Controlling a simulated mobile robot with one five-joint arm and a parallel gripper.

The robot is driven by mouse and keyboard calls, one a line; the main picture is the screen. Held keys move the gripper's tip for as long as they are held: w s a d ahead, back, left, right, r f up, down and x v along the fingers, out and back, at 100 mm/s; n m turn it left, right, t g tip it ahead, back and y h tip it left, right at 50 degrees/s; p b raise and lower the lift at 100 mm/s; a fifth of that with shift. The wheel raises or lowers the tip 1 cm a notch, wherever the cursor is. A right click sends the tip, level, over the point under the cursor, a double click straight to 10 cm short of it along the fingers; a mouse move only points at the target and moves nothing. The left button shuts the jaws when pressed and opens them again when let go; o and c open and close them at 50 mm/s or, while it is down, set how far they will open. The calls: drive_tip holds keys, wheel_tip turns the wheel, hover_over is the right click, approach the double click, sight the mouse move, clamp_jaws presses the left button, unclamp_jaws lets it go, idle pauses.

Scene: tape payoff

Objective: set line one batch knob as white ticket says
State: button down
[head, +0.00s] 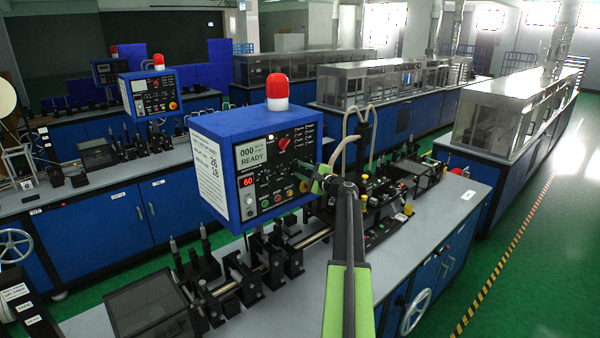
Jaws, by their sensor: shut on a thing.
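A blue control box (258,160) with a red lamp on top stands on the near bench. Its black front panel has a display (251,154) reading 000 and READY, a small red display (248,182) reading 60, a red knob (283,143), and several buttons and small knobs. A white ticket (209,173) covers the box's left side; the large figures look like 26 and 18, the smaller print is unreadable. My gripper (311,180) is at the panel's lower right, shut on a small knob that its jaws mostly hide. I cannot read that knob's label or setting.
Rods, clamps and black fixtures (270,262) crowd the bench below the box. A second blue box (150,92) stands on the bench behind. The green aisle (540,250) at right is clear.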

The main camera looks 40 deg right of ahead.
drive_tip(key=n, duration=0.7)
drive_tip(key=shift+w+d, duration=0.1)
drive_tip(key=shift+w, duration=0.05)
drive_tip(key=n, duration=0.6)
drive_tip(key=shift+n, duration=0.3)
idle(0.3)
drive_tip(key=c, duration=1)
unclamp_jaws()
drive_tip(key=s, duration=0.5)
drive_tip(key=s+a, duration=0.1)
drive_tip(key=s, duration=1.1)
drive_tip(key=shift+s+a, duration=0.15)
drive_tip(key=shift+s, duration=0.05)
